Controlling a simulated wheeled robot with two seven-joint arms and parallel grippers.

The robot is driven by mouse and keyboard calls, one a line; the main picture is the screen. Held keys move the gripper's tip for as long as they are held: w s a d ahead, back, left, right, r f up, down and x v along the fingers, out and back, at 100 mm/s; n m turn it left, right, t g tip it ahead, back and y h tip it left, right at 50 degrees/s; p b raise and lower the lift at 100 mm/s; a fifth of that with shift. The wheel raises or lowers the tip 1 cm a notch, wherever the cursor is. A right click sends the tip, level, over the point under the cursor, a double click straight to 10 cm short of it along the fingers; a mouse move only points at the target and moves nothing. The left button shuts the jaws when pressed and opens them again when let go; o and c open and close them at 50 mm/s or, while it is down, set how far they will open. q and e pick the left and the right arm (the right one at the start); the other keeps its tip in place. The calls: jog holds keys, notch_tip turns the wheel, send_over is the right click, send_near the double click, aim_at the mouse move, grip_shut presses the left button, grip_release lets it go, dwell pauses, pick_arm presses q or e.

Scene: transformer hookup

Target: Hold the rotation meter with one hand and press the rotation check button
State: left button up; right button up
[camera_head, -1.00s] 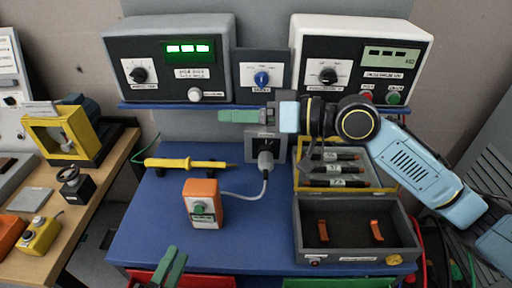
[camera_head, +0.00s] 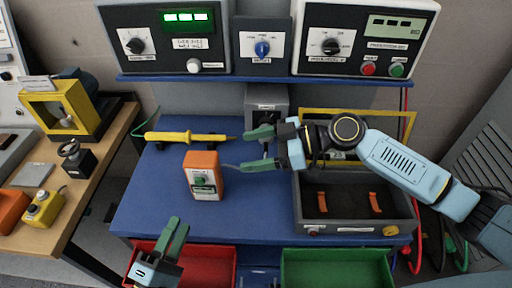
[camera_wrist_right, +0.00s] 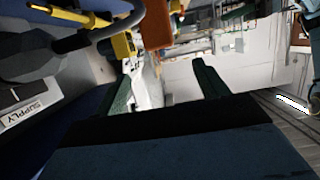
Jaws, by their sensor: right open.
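The rotation meter looks like the small orange box (camera_head: 204,160) with a green button (camera_head: 200,181) on its front; it stands upright on the blue table. In the right wrist view an orange block (camera_wrist_right: 156,25), seemingly the meter, shows at the top, beyond the fingers. My right gripper (camera_head: 246,150) is open and empty, to the right of the meter, its fingers pointing left toward it, apart from it. My left gripper (camera_head: 178,222) is low in front of the meter, apart from it; its finger gap is unclear. The meter's cable is partly hidden behind my right gripper.
A yellow probe (camera_head: 185,136) lies on holders behind the meter. A grey supply box (camera_head: 266,97) stands behind my right gripper. An open dark tray (camera_head: 302,209) is at right. Red (camera_head: 215,269) and green (camera_head: 335,265) bins sit along the front. Control boxes line the shelf.

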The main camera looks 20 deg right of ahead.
aim_at(209, 158)
jog(key=x, duration=1.3)
jog(key=c, duration=1.2)
pick_arm(q)
jog(key=shift+c, duration=0.6)
pick_arm(e)
jog(key=shift+c, duration=0.4)
pick_arm(q)
grip_shut()
jog(key=shift+r, duration=0.1)
